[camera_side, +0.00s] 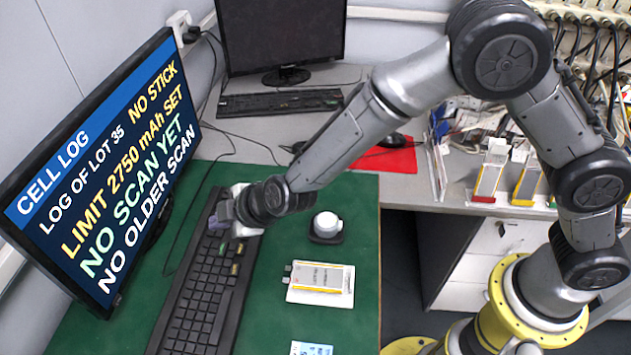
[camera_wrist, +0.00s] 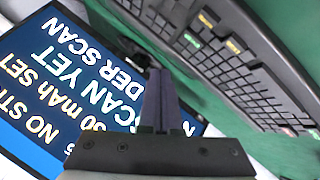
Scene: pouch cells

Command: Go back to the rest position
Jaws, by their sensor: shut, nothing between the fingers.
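My gripper (camera_side: 226,212) is over the far end of the black keyboard (camera_side: 195,305) on the green mat (camera_side: 270,335), in the side view. In the wrist view, the two dark fingers of my gripper (camera_wrist: 160,75) are together with nothing between them. The keyboard (camera_wrist: 235,60) is at the upper right there, and the lit screen (camera_wrist: 70,85) is at the left. I cannot tell whether the fingertips touch a key.
A large screen (camera_side: 105,165) reading "CELL LOG" stands left of the keyboard. More cells stand in colored holders (camera_side: 483,198) at right. A printed card (camera_side: 311,348) lies at front.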

